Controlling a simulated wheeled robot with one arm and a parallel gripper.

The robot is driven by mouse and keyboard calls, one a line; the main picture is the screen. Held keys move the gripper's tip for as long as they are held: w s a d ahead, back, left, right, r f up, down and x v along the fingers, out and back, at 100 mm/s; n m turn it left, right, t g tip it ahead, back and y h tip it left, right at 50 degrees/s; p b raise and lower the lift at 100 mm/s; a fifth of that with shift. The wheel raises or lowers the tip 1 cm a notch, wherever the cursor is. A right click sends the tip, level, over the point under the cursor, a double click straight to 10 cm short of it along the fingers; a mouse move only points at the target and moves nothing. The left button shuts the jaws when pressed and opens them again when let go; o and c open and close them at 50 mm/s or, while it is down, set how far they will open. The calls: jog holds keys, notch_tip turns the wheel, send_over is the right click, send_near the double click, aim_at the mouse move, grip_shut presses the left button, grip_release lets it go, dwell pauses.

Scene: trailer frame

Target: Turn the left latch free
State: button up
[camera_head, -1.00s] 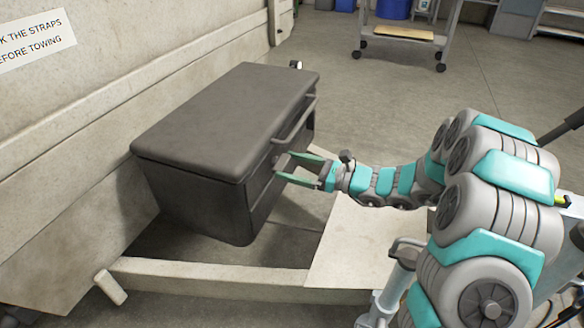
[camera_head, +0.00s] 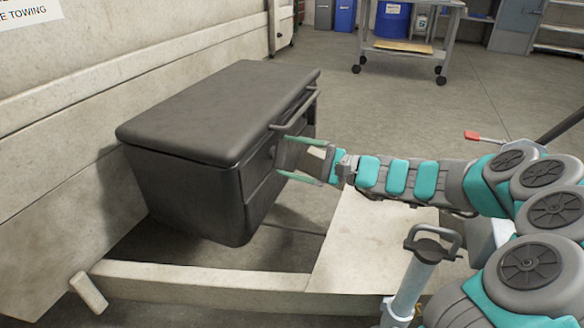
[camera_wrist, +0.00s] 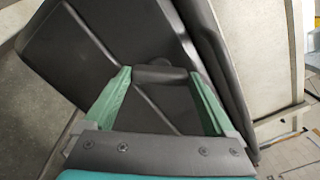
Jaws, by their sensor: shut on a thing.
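The dark grey box (camera_head: 190,185) stands against the trailer wall with its lid (camera_head: 215,110) down. My gripper (camera_head: 281,155) is at the box's front face, below the lid's bar handle (camera_head: 296,110). In the wrist view, its green fingers (camera_wrist: 162,78) are shut on a short dark latch (camera_wrist: 160,75), which spans the gap between the fingertips. A rounded part shows just behind the latch. In the head view the fingers mostly hide the latch, so its exact angle is hard to tell. I cannot make out a second latch.
The pale trailer beam (camera_head: 200,278) and a flat pale plate (camera_head: 370,240) lie below and in front of the box. A jack with a grey handle (camera_head: 432,245) stands close under my arm. A wheeled cart (camera_head: 410,45) is at the back, with open floor before it.

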jog(key=n, duration=0.3)
jog(key=shift+n+b, duration=0.3)
jog(key=shift+b, duration=0.1)
jog(key=shift+f+n, duration=0.1)
jog(key=shift+n, duration=1.8)
jog(key=o, duration=1.1)
jog(key=shift+c, duration=0.2)
